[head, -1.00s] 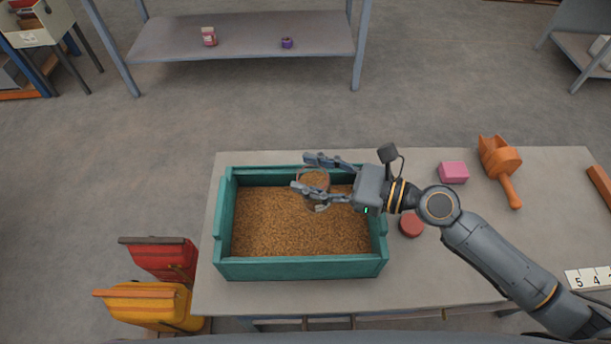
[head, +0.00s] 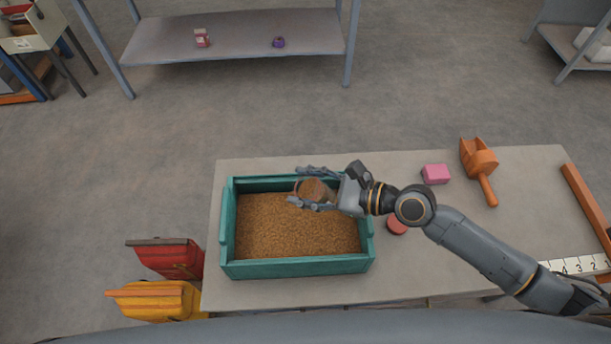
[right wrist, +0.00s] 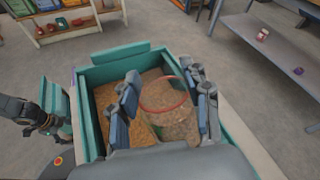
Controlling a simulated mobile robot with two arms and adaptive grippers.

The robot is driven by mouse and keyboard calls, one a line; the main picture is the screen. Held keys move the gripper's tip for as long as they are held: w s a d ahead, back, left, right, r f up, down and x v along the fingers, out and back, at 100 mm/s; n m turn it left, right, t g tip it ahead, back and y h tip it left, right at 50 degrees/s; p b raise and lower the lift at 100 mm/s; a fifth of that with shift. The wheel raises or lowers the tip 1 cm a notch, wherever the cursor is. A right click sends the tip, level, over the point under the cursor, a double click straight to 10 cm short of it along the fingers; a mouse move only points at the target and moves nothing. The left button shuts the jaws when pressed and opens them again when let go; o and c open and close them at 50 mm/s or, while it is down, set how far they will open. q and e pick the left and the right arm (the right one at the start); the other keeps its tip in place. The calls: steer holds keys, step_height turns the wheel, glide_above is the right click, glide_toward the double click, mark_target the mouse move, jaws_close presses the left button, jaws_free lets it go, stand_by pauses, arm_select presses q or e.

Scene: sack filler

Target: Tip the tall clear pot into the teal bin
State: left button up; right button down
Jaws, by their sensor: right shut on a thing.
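The tall clear pot (head: 314,190) holds brown grain and is over the back right part of the teal bin (head: 295,267). In the right wrist view the pot (right wrist: 170,125) shows a red rim and grain inside. It looks tilted, but I cannot tell how far. My right gripper (head: 297,186) is shut around the pot, one finger on each side. The bin holds a wide bed of brown grain. I see no stream of grain falling. A dark part at the left of the right wrist view looks like my left gripper (right wrist: 35,115); its jaws are unclear.
A red lid-like disc (head: 397,225) lies right of the bin beside my arm. A pink block (head: 436,174), an orange scoop (head: 480,165) and an orange bar (head: 587,207) lie on the table's right side. Red (head: 170,260) and yellow (head: 152,300) containers stand off the left edge.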

steer(key=shift+s+a+f+n+h+p, duration=0.15)
steer(key=shift+n+h+p, duration=0.45)
steer(key=shift+p, duration=1.3)
steer(key=shift+w+a+f+n+h+p, duration=0.1)
steer(key=shift+n+h+p, duration=0.5)
steer(key=shift+p, duration=1.25)
steer(key=shift+s+f+h+p, duration=0.1)
steer(key=shift+f+h+p, duration=0.3)
steer(key=shift+f+h, duration=0.25)
steer(key=shift+a+f+n+t+h, duration=0.15)
steer(key=shift+f+n+t+h, duration=0.15)
steer(key=shift+f+n+h, duration=0.25)
steer(key=shift+s+a+f+n+t+h+b, duration=0.1)
steer(key=shift+a+f+n+t+h+b, duration=0.15)
steer(key=shift+f+h+b, duration=0.35)
steer(key=shift+s+f+n+t+h+b, duration=0.15)
steer(key=shift+f+n+h+b, duration=0.15)
steer(key=shift+f+h+b, duration=0.25)
steer(key=n+t+h+b, duration=0.1)
steer(key=h, duration=0.1)
steer(key=a+f+n+t+h+b, duration=0.1)
steer(key=n+h, duration=0.1)
steer(key=h, duration=0.1)
steer(key=a+n+t+h+b, duration=0.1)
steer(key=h, duration=0.1)
steer(key=shift+s+f+n+t+h, duration=0.3)
steer(key=shift+f+h, duration=0.05)
steer(key=shift+f, duration=0.05)
steer(key=shift+r, duration=0.1)
